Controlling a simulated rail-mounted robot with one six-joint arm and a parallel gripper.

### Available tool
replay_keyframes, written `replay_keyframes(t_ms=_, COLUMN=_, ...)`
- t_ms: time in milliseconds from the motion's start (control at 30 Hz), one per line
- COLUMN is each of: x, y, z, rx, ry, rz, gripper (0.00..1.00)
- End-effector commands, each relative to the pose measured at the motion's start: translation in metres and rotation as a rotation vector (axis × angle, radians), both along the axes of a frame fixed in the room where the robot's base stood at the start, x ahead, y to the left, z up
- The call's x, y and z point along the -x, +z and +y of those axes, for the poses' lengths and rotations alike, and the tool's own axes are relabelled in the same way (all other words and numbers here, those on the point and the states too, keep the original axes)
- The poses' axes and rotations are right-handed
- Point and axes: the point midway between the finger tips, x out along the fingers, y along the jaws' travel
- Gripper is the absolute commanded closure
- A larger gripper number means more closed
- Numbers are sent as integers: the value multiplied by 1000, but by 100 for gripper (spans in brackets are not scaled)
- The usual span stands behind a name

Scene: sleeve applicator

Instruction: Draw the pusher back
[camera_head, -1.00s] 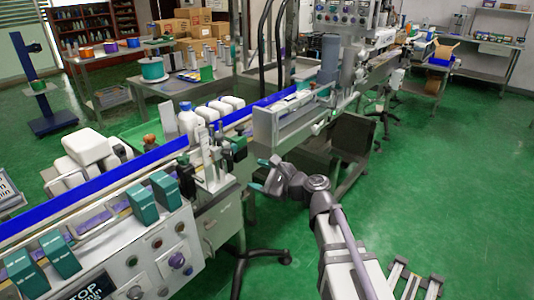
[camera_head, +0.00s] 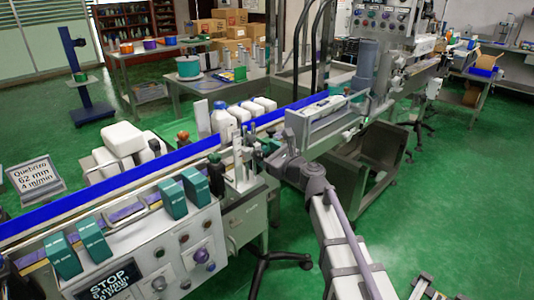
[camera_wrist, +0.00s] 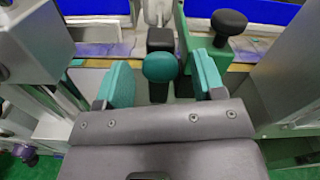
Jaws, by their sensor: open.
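In the wrist view a round teal knob (camera_wrist: 160,67), which looks like the pusher's handle, stands between the two teal finger pads of my gripper (camera_wrist: 163,82). The gripper is open, with a gap showing on both sides of the knob. A black square block (camera_wrist: 160,40) sits just beyond the knob. In the head view my gripper (camera_head: 262,160) is at the near side of the applicator, beside the conveyor. The knob is hard to make out there.
A black knob (camera_wrist: 228,22) on a green part stands right of the gripper in the wrist view. The blue-edged conveyor (camera_head: 110,176) runs behind, with white bottles (camera_head: 223,120) past it. A control panel (camera_head: 165,262) is at left.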

Motion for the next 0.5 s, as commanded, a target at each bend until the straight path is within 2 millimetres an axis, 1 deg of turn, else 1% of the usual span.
replay_keyframes(t_ms=200, x=0, y=0, z=0, rx=0, ry=0, rz=0, gripper=37)
replay_keyframes(t_ms=500, x=0, y=0, z=0, rx=0, ry=0, rz=0, gripper=66)
